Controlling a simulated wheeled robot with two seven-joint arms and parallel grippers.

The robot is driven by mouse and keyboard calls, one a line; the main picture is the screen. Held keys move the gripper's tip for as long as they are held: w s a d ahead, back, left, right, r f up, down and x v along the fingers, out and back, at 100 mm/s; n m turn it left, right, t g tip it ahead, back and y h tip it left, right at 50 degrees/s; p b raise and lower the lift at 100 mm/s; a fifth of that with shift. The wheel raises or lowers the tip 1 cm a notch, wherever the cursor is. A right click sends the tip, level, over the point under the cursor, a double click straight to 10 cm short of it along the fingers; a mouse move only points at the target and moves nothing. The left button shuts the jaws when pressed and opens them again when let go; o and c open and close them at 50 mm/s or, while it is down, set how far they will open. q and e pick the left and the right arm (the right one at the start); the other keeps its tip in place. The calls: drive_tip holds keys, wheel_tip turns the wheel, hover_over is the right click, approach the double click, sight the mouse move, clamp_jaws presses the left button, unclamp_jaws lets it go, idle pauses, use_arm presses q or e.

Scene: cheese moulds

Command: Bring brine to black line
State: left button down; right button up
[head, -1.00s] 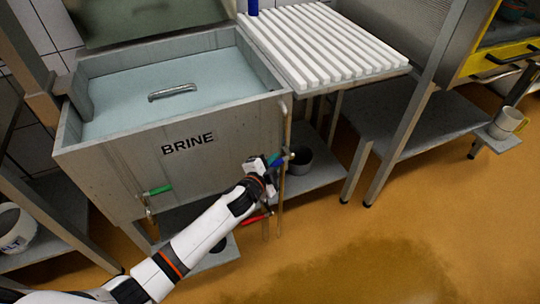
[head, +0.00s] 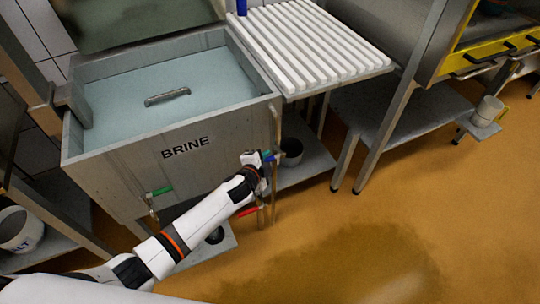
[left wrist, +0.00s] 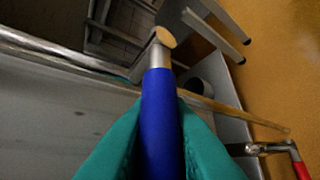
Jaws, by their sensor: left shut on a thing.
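The brine tank (head: 190,152) is a grey box marked BRINE, filled with pale blue brine (head: 200,78). A thin upright pipe (head: 277,125) runs down its right front corner. I cannot make out a black line. My left gripper (head: 265,158) is at that corner, shut on the blue valve handle (left wrist: 162,118), which lies between its teal fingers in the left wrist view. A red-handled valve (head: 248,212) sits lower down; its handle also shows in the left wrist view (left wrist: 301,170). A green-handled valve (head: 161,191) is on the tank's lower front. My right gripper is out of view.
A white slatted draining rack (head: 310,45) adjoins the tank on the right. A dark pot (head: 291,151) stands on a low shelf below it. A white bucket (head: 19,229) is at the left. The orange floor (head: 400,210) at right is open, with a wet-looking patch.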

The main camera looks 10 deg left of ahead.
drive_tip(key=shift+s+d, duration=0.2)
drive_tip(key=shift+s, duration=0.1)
use_arm(q)
drive_tip(key=c, duration=1.4)
unclamp_jaws()
drive_tip(key=shift+o, duration=0.2)
